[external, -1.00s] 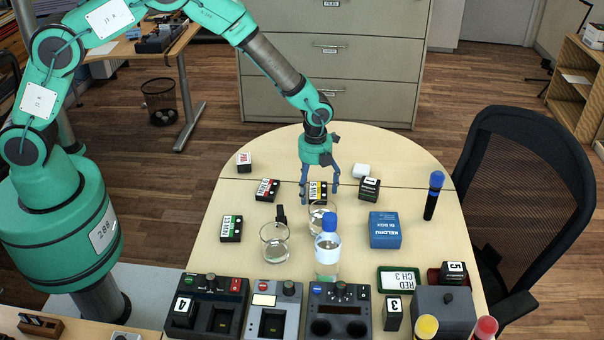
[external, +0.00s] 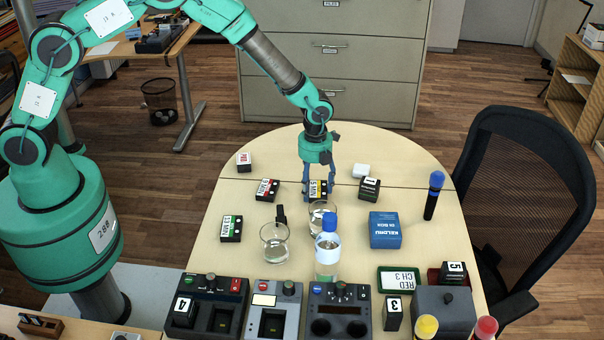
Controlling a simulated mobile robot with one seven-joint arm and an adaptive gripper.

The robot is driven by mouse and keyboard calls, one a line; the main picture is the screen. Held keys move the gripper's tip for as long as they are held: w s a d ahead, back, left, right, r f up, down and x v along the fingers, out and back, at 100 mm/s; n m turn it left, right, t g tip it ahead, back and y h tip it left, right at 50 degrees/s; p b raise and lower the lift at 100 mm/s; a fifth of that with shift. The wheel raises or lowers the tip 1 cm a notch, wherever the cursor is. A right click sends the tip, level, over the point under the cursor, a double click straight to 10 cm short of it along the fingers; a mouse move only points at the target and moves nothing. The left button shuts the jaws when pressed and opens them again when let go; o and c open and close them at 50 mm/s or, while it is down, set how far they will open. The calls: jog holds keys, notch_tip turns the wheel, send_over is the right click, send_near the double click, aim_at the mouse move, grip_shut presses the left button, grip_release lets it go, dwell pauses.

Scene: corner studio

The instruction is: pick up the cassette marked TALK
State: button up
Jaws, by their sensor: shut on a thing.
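My gripper (external: 318,190) points down at the middle of the table and is shut on a black cassette with a yellow-edged label (external: 316,189). The label seems to read MIN after a figure, upside down. The cassette appears to be at table level; I cannot tell whether it is lifted. A red-labelled cassette (external: 267,190) lies to its left, and a green-labelled cassette (external: 231,228) lies nearer the camera at left. I cannot read TALK on any cassette.
Two glasses (external: 274,243) (external: 322,215) and a blue-capped bottle (external: 327,257) stand on the near side of my gripper. A blue box (external: 385,230) and a black block marked 1 (external: 369,189) are to the right.

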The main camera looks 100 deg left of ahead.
aim_at(315, 189)
jog(key=shift+r, duration=0.55)
notch_tip(315, 189, up, 2)
jog(key=shift+r+p, duration=0.25)
jog(key=shift+p, duration=0.3)
jog(key=s+d, duration=0.1)
jog(key=s, duration=0.4)
jog(key=s+d+p, duration=0.1)
jog(key=s+d, duration=0.1)
jog(key=s, duration=0.3)
jog(key=s+d+r+p, duration=0.1)
jog(key=s+d, duration=0.1)
jog(key=s, duration=0.2)
jog(key=shift+s, duration=0.4)
jog(key=shift+s+d+f, duration=0.1)
jog(key=shift+s, duration=0.05)
